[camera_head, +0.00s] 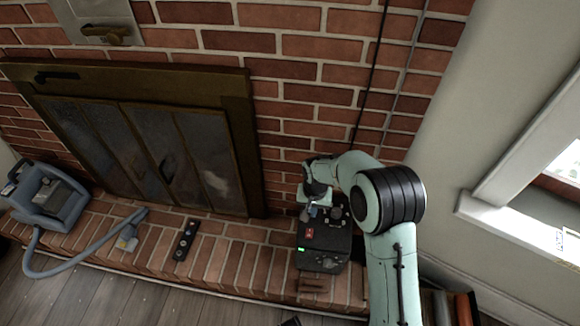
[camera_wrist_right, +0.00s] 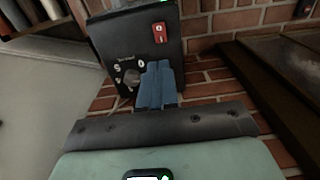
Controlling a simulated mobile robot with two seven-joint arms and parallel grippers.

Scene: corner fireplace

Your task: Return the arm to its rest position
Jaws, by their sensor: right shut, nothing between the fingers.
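My right arm (camera_head: 387,232) reaches up from the bottom right of the head view and bends over the hearth. My right gripper (camera_head: 311,211) points down at the top of a black box with knobs (camera_head: 322,262). In the right wrist view the blue fingers (camera_wrist_right: 159,84) are together with nothing between them. They are in front of the box's knob panel (camera_wrist_right: 125,45), close to a round knob; I cannot tell whether they touch it. My left gripper is not in view.
The black box has a red switch (camera_wrist_right: 159,32) and stands on the brick hearth (camera_head: 235,262). A power strip (camera_head: 186,240) and a grey vacuum-like machine (camera_head: 47,197) with a hose lie to the left. The glass fireplace doors (camera_head: 150,150) are behind. A window sill (camera_head: 510,222) is at right.

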